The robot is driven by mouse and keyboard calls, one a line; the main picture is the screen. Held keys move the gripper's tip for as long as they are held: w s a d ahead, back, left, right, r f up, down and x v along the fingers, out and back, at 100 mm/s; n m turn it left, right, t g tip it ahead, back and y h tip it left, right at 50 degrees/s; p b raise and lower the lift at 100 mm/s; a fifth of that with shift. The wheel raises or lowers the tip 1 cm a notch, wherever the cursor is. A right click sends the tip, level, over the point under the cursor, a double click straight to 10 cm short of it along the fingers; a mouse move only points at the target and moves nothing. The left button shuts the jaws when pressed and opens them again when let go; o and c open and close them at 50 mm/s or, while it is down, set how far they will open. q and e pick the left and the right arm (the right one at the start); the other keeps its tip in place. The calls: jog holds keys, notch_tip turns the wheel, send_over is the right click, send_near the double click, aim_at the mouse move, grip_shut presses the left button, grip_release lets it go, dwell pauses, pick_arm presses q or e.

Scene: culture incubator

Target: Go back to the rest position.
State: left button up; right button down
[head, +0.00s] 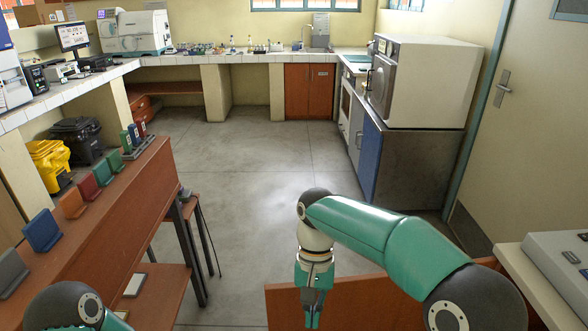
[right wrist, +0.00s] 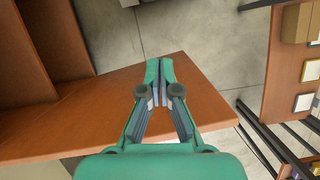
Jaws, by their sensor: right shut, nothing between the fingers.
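My right arm comes in from the right in the head view, bent at a dark elbow. My right gripper (head: 312,308) hangs down over the near edge of a reddish-brown wooden panel (head: 375,303). In the right wrist view the right gripper (right wrist: 160,68) is shut with its fingertips together and nothing between them. Behind the fingers is a brown wooden surface (right wrist: 75,122). Of my left arm, only a dark joint and a bit of green show at the bottom left of the head view; the left gripper is out of view.
A wooden bench (head: 105,215) with colored stands runs along the left. A grey control box (head: 560,262) sits on a counter at the near right. A white incubator-like machine (head: 430,80) stands on a cabinet at the back right. The middle floor (head: 265,150) is clear.

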jog(key=s+d+f+m+g+y+b, duration=0.1)
jog(key=s+d+f+g+b, duration=0.3)
jog(key=f, duration=0.7)
jog(key=s+d+f+m+t+y+b, duration=0.1)
jog(key=s+d+f, duration=0.45)
jog(key=f, duration=0.65)
jog(key=s+a+f+t+y+b, duration=0.2)
jog(key=s+f+t+b, duration=0.15)
jog(key=s+f, duration=0.95)
jog(key=w+d+n+t, duration=0.1)
jog(key=w+t, duration=0.3)
jog(key=w, duration=0.1)
notch_tip(320, 180, up, 13)
jog(key=p, duration=1.4)
jog(key=shift+f+n, duration=0.15)
jog(key=shift+n, duration=0.15)
